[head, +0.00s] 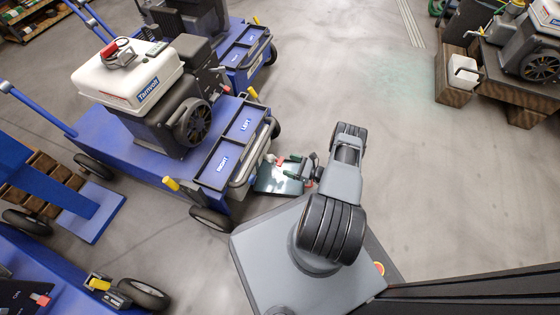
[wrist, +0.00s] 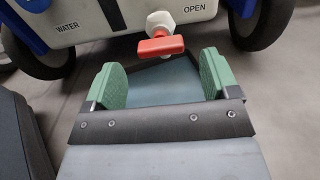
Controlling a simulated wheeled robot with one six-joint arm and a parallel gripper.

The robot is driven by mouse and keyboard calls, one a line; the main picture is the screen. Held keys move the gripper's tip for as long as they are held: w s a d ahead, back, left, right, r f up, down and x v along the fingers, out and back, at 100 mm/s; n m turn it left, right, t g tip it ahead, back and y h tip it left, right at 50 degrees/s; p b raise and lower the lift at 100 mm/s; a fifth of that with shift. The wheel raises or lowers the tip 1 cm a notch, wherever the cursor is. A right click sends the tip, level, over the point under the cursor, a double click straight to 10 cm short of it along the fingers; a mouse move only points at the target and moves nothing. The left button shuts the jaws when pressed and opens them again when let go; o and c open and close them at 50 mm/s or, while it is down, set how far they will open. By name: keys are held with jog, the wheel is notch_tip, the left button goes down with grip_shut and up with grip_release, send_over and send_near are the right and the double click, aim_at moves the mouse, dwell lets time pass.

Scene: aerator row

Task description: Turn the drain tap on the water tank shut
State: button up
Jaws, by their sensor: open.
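The drain tap (wrist: 161,45) has a red handle on a white stem, on the front of a white water tank (wrist: 125,22) marked WATER and OPEN. In the wrist view the red handle lies nearly crosswise, slightly tilted. My gripper (wrist: 160,80) has green pads, stands open and empty, and the tap is just beyond and between its pads, apart from them. In the head view my gripper (head: 302,166) is at the front of the blue machine, close to the tank (head: 245,168). The tap is small there and partly hidden by the gripper.
The blue aerator (head: 120,150) carries an engine with a white fuel tank (head: 128,75) and trays marked RIGHT and LEFT. Its black wheel (head: 210,218) is on the floor near my base. Other blue machines stand behind and at left. The floor to the right (head: 420,180) is clear.

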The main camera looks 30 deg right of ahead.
aim_at(280, 161)
jog(key=shift+x, duration=2.5)
jog(key=shift+c, duration=0.4)
jog(key=c, duration=0.7)
jog(key=shift+a, duration=0.2)
jog(key=shift+c, duration=0.7)
jog(key=shift+d, duration=0.1)
